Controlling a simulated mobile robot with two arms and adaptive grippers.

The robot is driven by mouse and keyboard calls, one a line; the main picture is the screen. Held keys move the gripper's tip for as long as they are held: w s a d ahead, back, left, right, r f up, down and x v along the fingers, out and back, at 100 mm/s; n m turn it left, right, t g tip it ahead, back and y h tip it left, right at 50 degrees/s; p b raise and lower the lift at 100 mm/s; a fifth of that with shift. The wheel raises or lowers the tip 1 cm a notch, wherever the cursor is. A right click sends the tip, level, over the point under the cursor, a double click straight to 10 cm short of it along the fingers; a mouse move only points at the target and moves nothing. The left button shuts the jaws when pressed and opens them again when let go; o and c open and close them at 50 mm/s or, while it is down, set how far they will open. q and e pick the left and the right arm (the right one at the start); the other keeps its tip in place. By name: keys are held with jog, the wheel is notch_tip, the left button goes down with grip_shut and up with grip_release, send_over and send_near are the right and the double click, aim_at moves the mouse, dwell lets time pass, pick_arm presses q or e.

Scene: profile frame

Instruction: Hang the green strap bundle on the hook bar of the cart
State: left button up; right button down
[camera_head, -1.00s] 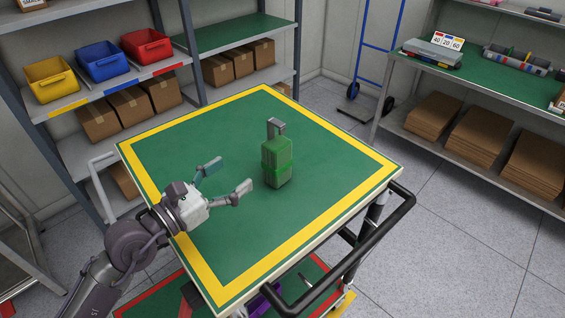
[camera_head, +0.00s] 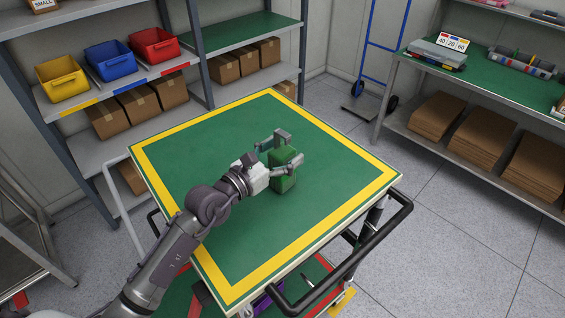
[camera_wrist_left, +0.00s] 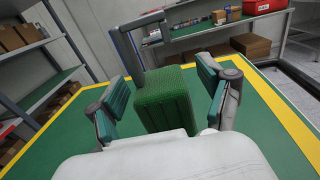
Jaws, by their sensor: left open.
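The green strap bundle (camera_head: 285,181) stands upright on the green cart top (camera_head: 205,150), with a grey hook-like loop on its upper end. It also shows in the left wrist view (camera_wrist_left: 166,98), between the two fingers. My left gripper (camera_head: 283,153) is open around the bundle, one finger on each side. In the left wrist view (camera_wrist_left: 165,95) gaps show between the fingers and the bundle. The gripper hides part of the bundle in the head view. The hook bar cannot be made out for certain. My right gripper is not in view.
The cart has a yellow border and a black handle (camera_head: 357,250) at its front right. A shelf with yellow, blue and red bins (camera_head: 108,60) stands at the left. A green-topped workbench (camera_head: 490,80) stands at the right. The rest of the cart top is clear.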

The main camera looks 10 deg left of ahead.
aim_at(284, 136)
pick_arm(q)
jog(key=shift+c, duration=0.3)
grip_shut()
jog(key=shift+r, duration=0.15)
jog(key=r, duration=0.4)
jog(key=shift+s+d+r, duration=0.1)
jog(key=shift+d+r, duration=0.05)
jog(key=shift+d, duration=0.1)
jog(key=s+d+r+b, duration=0.1)
jog(key=s+d+r, duration=0.5)
jog(key=d, duration=0.3)
jog(key=shift+d+r+b, duration=0.2)
jog(key=shift+r+b, duration=0.05)
jog(key=shift+b, duration=0.05)
